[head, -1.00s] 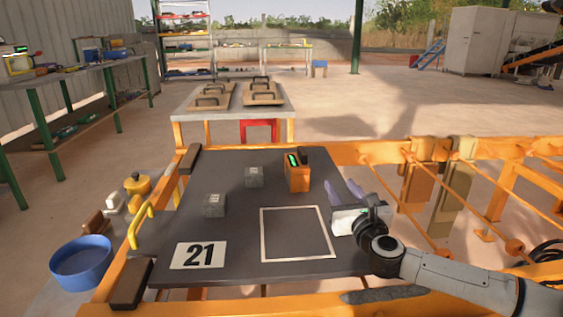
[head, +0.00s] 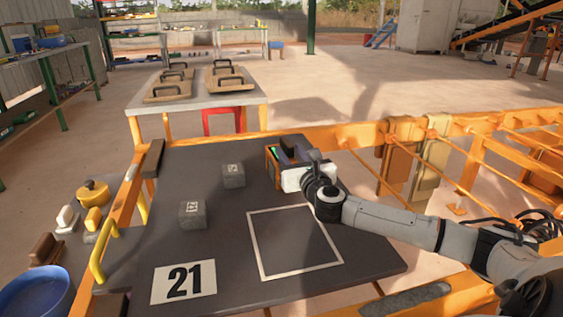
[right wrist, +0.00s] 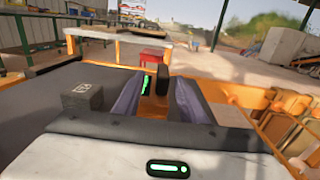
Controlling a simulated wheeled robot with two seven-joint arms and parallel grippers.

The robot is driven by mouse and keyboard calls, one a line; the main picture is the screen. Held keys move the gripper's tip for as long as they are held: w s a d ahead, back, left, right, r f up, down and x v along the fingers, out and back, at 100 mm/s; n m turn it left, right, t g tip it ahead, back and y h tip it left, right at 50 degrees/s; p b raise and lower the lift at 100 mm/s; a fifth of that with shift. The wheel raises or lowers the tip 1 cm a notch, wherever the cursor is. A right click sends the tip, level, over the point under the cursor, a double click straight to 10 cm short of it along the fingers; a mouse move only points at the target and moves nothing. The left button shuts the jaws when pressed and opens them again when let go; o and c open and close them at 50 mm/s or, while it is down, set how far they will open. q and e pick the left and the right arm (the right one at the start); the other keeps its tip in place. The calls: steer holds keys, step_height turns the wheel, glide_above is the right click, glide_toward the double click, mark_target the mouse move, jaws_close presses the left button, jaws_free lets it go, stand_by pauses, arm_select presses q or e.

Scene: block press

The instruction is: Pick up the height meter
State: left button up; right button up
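The height meter is the orange box with a green display and a dark top (head: 271,166). It stands at the far right of the dark table, partly hidden behind my right gripper (head: 288,152). In the right wrist view the meter (right wrist: 151,106) sits between the two purple fingers of my right gripper (right wrist: 155,92). The fingers are spread, one on each side of it; a firm contact is not visible. My left gripper is not in view.
Two grey blocks (head: 193,214) (head: 233,175) stand left of the meter on the table (head: 225,245). A white square outline (head: 252,240) and a "21" card (head: 184,282) lie nearer. An orange rail (head: 345,140) runs behind. A blue bowl (head: 36,296) is at lower left.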

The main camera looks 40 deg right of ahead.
steer(key=shift+b+x, duration=0.85)
steer(key=shift+x, duration=1.65)
steer(key=shift+s+d+f, duration=0.1)
steer(key=shift+d+f, duration=0.05)
jaws_close()
